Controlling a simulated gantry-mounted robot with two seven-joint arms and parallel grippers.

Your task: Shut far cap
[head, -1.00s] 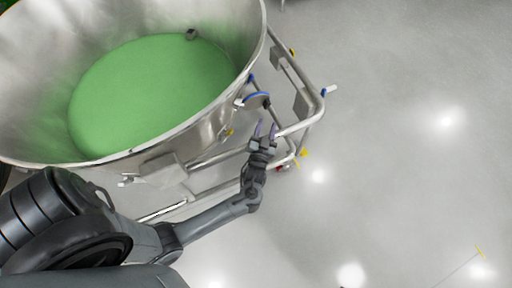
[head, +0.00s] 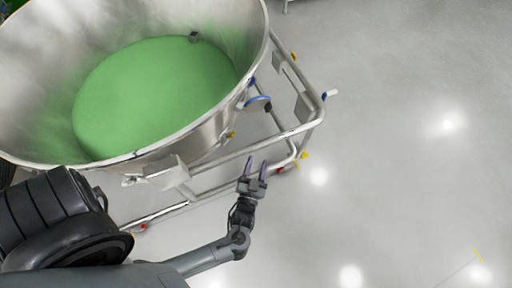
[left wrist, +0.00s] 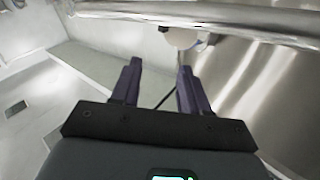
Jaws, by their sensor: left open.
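A round cap with a blue rim (head: 257,102) sits at the right side of the steel vessel (head: 210,133), above the frame rail. It looks tilted; I cannot tell whether it is seated. My left gripper (head: 257,161) is open and empty, below the cap in the head view and apart from it, just outside the frame rail. In the left wrist view its two purple fingers (left wrist: 158,78) are spread with nothing between them. A pale rounded part (left wrist: 183,38) shows beyond them under a rail; I cannot tell if it is the cap. My right gripper is not in view.
The vessel holds green material (head: 155,95). A tubular steel frame (head: 245,151) with corner casters runs around its base, close to my left gripper. A box-like bracket (head: 168,170) juts from the vessel's near side. The grey floor (head: 410,150) to the right is clear.

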